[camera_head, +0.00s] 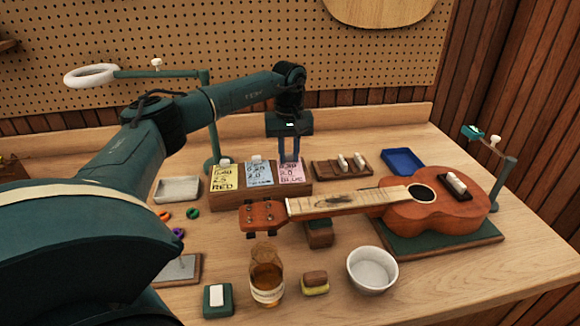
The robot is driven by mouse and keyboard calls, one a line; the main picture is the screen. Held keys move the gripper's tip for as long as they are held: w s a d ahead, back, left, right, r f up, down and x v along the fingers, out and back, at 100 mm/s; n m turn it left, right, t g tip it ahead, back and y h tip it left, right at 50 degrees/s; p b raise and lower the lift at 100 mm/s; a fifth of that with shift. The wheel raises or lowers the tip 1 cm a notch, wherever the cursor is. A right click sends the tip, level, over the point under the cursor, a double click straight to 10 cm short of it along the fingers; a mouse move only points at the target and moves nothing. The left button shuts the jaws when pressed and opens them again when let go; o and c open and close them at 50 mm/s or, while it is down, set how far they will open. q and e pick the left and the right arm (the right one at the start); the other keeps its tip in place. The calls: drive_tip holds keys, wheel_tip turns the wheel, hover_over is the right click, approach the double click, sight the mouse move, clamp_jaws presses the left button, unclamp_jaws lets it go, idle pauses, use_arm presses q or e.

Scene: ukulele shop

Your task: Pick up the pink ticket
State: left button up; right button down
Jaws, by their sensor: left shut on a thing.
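The pink ticket (291,174) stands at the right end of a row of three tickets in a brown wooden holder (262,196). It has handwritten marks, with "BLUE" at its lower part. My left gripper (289,157) points down from above, with its two blue fingers at the ticket's top edge. It is shut on the pink ticket, which still sits at the holder. The light blue ticket (259,173) is in the middle and the yellow ticket (225,177) at the left. My right gripper is out of view.
A ukulele (400,205) lies right of the holder on a green mat, its headstock just in front of the holder. A wooden rack (340,168) and blue tray (403,161) stand to the right. A glass jar (267,275) and white bowl (372,270) are in front.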

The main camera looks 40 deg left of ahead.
use_arm(q)
clamp_jaws()
drive_tip(key=shift+r, duration=0.15)
